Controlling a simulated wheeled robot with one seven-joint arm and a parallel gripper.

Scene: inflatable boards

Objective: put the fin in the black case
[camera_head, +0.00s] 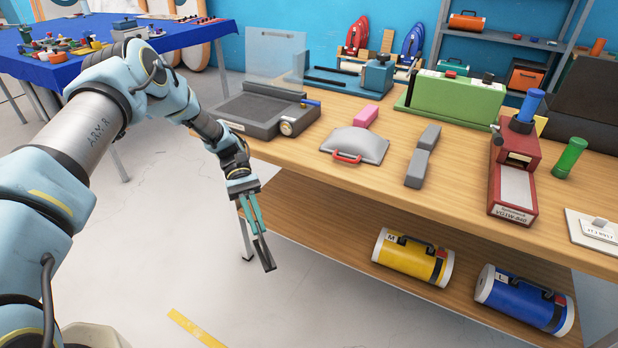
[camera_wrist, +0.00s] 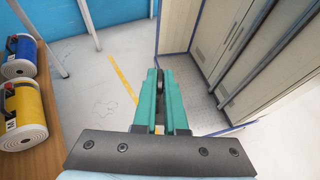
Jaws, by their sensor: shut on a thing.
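My gripper (camera_head: 262,238) hangs over open floor, just off the near left edge of the workbench, with its green fingers pointing down. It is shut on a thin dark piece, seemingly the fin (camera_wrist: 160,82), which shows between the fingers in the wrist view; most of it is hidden. In the head view a dark strip shows at the fingertips. A black case (camera_head: 580,118) stands at the far right of the bench, partly cut off by the picture's edge. My gripper is well away from it.
The wooden workbench (camera_head: 310,170) carries a dark grey tray with a clear raised lid (camera_head: 275,58), a grey pad (camera_head: 355,145), a green device (camera_head: 455,97) and a red device (camera_head: 515,185). Yellow (camera_head: 412,258) and blue rolls (camera_head: 525,300) lie on the lower shelf.

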